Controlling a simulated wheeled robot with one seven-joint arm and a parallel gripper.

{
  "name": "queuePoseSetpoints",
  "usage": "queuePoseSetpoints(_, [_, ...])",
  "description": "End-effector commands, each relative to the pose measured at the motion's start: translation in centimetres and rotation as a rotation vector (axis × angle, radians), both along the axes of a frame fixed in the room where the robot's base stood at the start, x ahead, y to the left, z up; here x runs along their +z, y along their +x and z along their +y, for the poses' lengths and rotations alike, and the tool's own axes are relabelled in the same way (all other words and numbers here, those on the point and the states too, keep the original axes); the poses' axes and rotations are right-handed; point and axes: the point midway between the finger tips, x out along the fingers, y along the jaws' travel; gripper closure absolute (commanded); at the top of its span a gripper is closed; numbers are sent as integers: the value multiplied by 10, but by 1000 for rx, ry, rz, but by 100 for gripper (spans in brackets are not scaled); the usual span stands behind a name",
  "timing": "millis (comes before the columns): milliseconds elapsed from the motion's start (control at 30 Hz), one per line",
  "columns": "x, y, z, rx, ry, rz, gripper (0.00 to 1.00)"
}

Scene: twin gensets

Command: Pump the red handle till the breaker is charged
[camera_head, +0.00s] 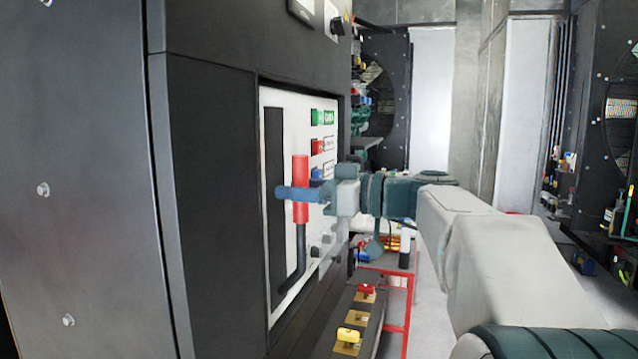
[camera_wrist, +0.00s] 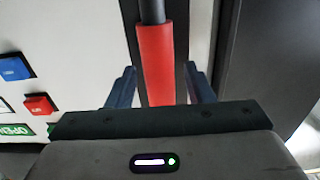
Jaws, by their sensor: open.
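The red handle (camera_head: 300,188) stands upright on the breaker's white front panel (camera_head: 272,98), above a dark bent lever (camera_head: 299,262). In the wrist view the red handle (camera_wrist: 155,62) runs between the two blue fingers of my gripper (camera_wrist: 160,88). My gripper (camera_head: 300,193) is open around the handle, one finger on each side, with gaps visible in the wrist view. A green, a red and a blue button sit on the panel to the right of the handle. The breaker's charge indicator cannot be made out.
A dark cabinet (camera_head: 95,150) frames the panel at left. Below my arm are a red-framed stand (camera_head: 408,310) and a low ledge with a yellow object (camera_head: 348,335) and a red object (camera_head: 367,291). A pale aisle floor lies at right.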

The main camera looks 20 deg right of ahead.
Motion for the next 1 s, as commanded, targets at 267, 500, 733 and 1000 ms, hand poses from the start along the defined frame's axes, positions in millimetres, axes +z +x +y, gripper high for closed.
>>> queuePoseSetpoints(267, [-1, 1, 1, 0, 1, 1, 61])
queuePoseSetpoints(500, [-1, 0, 1, 0, 1, 1, 100])
queuePoseSetpoints(733, [-18, -16, -23, -4, -1, 0, 100])
queuePoseSetpoints(1000, [-24, -32, -44, -1, 0, 3, 100])
